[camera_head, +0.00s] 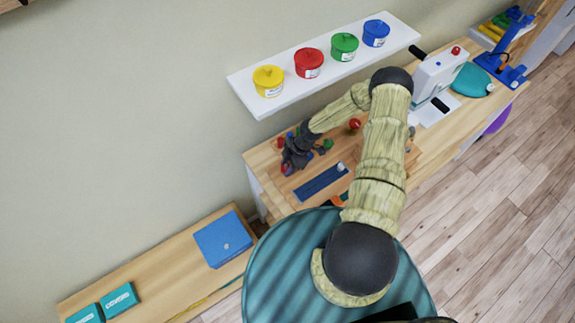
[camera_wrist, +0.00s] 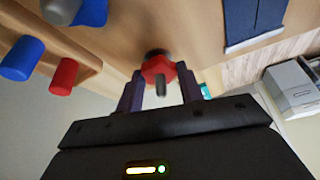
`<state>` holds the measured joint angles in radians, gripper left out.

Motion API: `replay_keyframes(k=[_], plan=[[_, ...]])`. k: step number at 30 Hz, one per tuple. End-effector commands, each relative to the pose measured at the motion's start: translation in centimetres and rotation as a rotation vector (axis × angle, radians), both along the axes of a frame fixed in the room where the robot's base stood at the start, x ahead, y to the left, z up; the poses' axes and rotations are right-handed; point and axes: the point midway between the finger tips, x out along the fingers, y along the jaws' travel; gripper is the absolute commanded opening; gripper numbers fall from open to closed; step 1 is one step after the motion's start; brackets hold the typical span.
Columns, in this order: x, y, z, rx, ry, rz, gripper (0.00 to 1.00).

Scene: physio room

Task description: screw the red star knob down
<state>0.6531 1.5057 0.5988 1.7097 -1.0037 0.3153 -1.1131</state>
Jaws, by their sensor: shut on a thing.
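The red star knob (camera_wrist: 158,68) shows in the wrist view, between the two fingers of my gripper (camera_wrist: 160,92). The fingers are shut on it, one on each side. A dark round part shows behind the knob, against the wooden surface. In the head view my gripper (camera_head: 288,165) is at the left end of the wooden bench, low among small coloured parts. The knob is hard to make out there, as the gripper and arm hide much of it.
Blue (camera_wrist: 22,60) and red (camera_wrist: 64,76) pegs stand close beside the gripper. A dark blue strip (camera_head: 321,182) lies on the bench (camera_head: 283,203). A white shelf (camera_head: 250,83) with several coloured pots hangs above. A white device (camera_head: 437,72) stands further right.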

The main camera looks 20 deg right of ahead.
Motion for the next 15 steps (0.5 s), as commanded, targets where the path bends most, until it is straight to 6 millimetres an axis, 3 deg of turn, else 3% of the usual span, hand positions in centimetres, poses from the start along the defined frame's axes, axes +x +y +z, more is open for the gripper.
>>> replay_keyframes(k=[15], plan=[[-0.09,-0.02,-0.20,-0.005,-0.001,-0.198,0.14]])
